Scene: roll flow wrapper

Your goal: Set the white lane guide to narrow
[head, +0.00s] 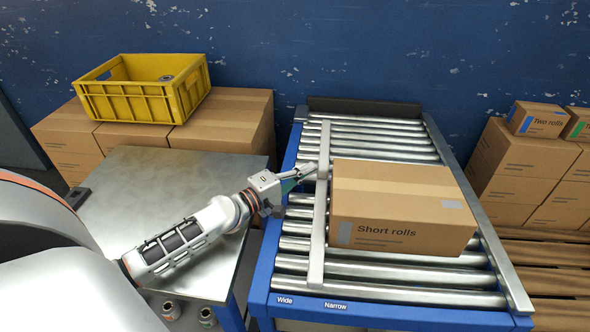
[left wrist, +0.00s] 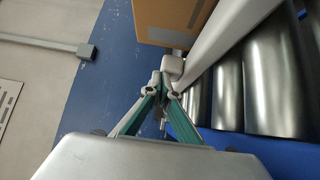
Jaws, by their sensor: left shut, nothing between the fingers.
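The white lane guide (head: 319,225) is a long pale bar lying along the roller conveyor, just left of the cardboard box marked "Short rolls" (head: 400,205). Its front end lies between the "Wide" and "Narrow" labels, closer to "Narrow" (head: 335,306). My left gripper (head: 312,170) is shut and empty, its tips at the guide's left side by a small knob (head: 323,172). In the left wrist view the green-sided fingers (left wrist: 166,88) meet at the knob (left wrist: 173,65) beside the white bar (left wrist: 215,35). I cannot tell whether they touch it. My right gripper is not in view.
The conveyor has a blue frame (head: 259,290) and bare rollers before and behind the box. A metal table (head: 150,190) stands under my left arm. A yellow crate (head: 150,100) sits on boxes behind it. Stacked boxes (head: 525,160) stand at the right.

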